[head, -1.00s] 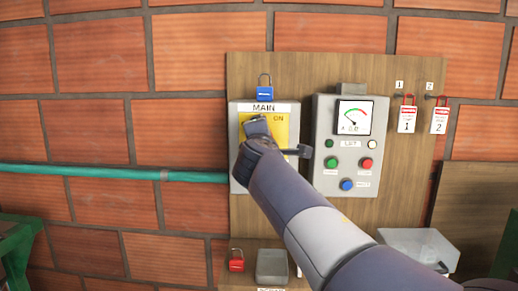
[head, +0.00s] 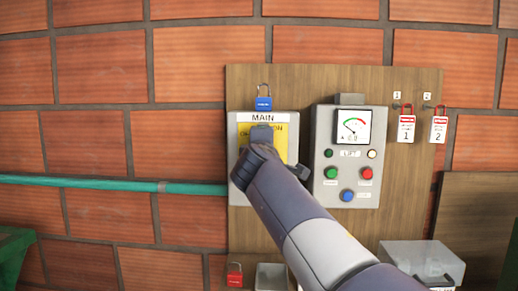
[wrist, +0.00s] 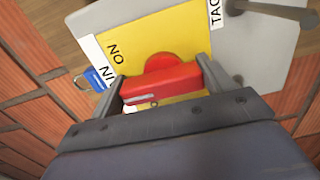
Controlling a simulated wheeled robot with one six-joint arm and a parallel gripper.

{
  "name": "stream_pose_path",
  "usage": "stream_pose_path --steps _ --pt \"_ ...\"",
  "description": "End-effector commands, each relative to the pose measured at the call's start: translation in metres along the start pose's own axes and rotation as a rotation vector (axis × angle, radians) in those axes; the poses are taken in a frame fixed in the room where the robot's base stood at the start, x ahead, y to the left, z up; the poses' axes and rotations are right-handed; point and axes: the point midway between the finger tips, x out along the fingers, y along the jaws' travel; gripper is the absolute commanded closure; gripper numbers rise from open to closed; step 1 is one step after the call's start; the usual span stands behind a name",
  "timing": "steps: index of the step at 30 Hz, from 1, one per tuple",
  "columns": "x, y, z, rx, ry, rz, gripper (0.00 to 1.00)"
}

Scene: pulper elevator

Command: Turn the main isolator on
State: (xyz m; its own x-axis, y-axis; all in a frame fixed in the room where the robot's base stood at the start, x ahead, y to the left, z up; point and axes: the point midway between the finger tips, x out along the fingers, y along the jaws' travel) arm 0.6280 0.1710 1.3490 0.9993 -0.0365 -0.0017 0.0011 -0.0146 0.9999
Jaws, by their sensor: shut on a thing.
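The main isolator is a grey box with a yellow plate (head: 291,133) and a "MAIN" label (head: 263,118), on the wooden board in the head view. My gripper (head: 262,134) is in front of the plate and hides its middle, including the handle. In the wrist view, the isolator's red handle (wrist: 160,82) sits between the two fingers of my gripper (wrist: 162,76), which is shut on it. The yellow plate (wrist: 150,38) shows the word "ON" beside the handle. The exact handle angle against the labels is hard to tell.
A blue padlock (head: 264,103) hangs above the isolator. The grey lift panel (head: 328,190) with gauge and buttons is close on the right. A teal pipe (head: 110,183) runs left.

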Motion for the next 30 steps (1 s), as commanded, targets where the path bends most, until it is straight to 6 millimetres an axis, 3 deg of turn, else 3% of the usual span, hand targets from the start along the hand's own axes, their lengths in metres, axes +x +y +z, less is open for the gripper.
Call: stream_pose_path --steps 3,4,11,22,30 --pt "-0.002 0.006 -0.003 0.007 0.011 0.011 0.46" --pt "-0.002 0.006 -0.003 0.007 0.012 0.011 0.21" --pt "-0.001 0.004 -0.002 0.004 0.007 0.007 0.02" --pt "-0.009 0.001 -0.001 0.002 0.004 0.004 0.02" --pt "-0.055 0.000 -0.003 0.004 0.008 0.006 0.02"
